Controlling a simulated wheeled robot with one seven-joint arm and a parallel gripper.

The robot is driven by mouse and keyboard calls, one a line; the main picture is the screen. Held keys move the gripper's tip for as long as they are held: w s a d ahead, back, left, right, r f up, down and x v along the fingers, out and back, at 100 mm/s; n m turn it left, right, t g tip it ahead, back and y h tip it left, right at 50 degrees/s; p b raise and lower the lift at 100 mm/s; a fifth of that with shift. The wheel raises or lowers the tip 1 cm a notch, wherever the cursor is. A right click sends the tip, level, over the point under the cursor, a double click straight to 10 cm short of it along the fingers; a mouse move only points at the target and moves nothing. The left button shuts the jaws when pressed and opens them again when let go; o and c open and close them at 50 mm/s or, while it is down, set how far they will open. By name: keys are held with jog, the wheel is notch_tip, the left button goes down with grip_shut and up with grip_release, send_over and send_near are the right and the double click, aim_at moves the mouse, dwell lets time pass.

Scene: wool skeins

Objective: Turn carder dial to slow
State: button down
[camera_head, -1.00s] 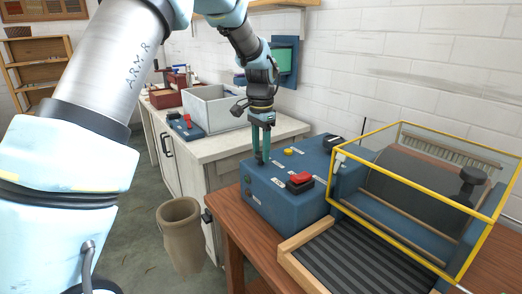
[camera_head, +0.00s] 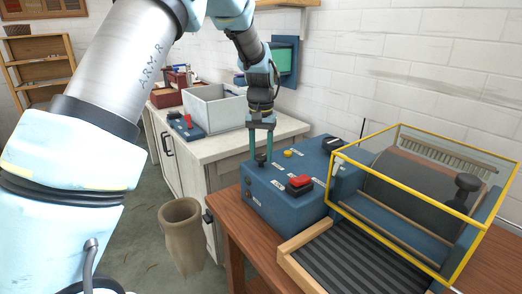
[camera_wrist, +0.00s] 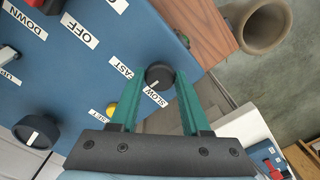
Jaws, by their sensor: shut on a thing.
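The carder dial is a small round black knob (camera_wrist: 160,75) on the blue control box (camera_head: 290,177). It stands between the SLOW label (camera_wrist: 154,95) and the FAST label (camera_wrist: 121,66) in the wrist view. A short pale mark shows at the knob's lower left, on the SLOW side. My gripper (camera_wrist: 159,80) has its two green fingers on either side of the knob, shut on it. In the head view the dial (camera_head: 260,159) sits between the fingertips at the box's left end, and my gripper (camera_head: 266,157) points straight down.
A red switch (camera_head: 299,182), a yellow button (camera_head: 288,154) and a black knob (camera_head: 333,143) share the box top. The yellow-framed carder guard (camera_head: 410,190) stands to the right. A grey bin (camera_head: 213,108) is on the white counter behind. A sack-like bin (camera_head: 181,235) stands on the floor.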

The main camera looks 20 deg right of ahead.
aim_at(261, 156)
jog(key=n+p, duration=0.1)
jog(key=n, duration=0.4)
jog(key=shift+r+n, duration=0.1)
jog(key=shift+n, duration=0.2)
jog(key=shift+n+p, duration=0.8)
jog(key=shift+n, duration=1.2)
jog(key=shift+c, duration=1.8)
grip_release()
notch_tip(261, 156, up, 11)
jog(key=b, duration=0.2)
jog(key=shift+f, duration=0.2)
